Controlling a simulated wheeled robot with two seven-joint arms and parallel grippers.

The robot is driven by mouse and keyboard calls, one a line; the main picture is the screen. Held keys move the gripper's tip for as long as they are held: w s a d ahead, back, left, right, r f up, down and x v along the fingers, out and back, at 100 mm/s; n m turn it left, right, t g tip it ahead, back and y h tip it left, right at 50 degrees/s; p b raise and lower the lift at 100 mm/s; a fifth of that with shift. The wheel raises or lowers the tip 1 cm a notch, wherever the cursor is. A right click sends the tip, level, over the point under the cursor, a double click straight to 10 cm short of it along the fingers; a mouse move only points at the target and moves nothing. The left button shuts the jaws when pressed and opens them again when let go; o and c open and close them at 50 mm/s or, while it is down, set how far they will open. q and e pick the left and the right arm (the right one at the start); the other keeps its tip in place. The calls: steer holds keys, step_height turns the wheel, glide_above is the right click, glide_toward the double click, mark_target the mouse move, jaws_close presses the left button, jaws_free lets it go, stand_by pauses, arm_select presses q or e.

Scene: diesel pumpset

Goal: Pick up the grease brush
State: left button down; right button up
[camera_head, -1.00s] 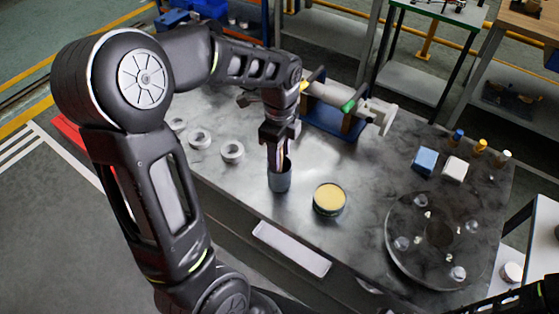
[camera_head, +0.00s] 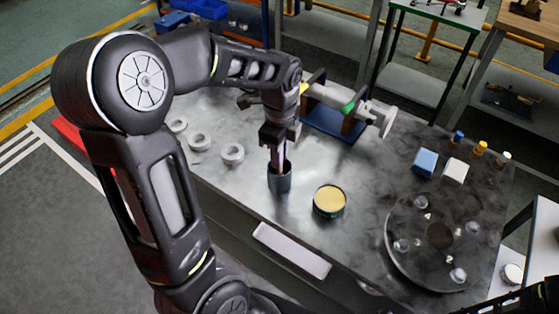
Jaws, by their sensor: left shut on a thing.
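My left gripper (camera_head: 279,146) points down over a dark grey cup (camera_head: 280,182) on the metal workbench. It is shut on the grease brush (camera_head: 284,164), of which only a slim part shows between the fingers and the cup. The brush's lower end is hidden inside the cup, and its upper end is hidden by the gripper. My right gripper cannot be made out; only a dark piece of my right arm shows at the lower right corner.
An open tin of yellow grease (camera_head: 329,200) stands right of the cup. Several pale rings (camera_head: 232,154) lie to the left. A pump assembly on a blue base (camera_head: 335,123) stands behind. A round plate (camera_head: 425,272), blue and white blocks and small bottles (camera_head: 480,148) are at right.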

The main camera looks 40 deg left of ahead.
arm_select(q)
step_height(320, 180, up, 10)
steer(key=shift+b, duration=0.6)
stand_by(1.5)
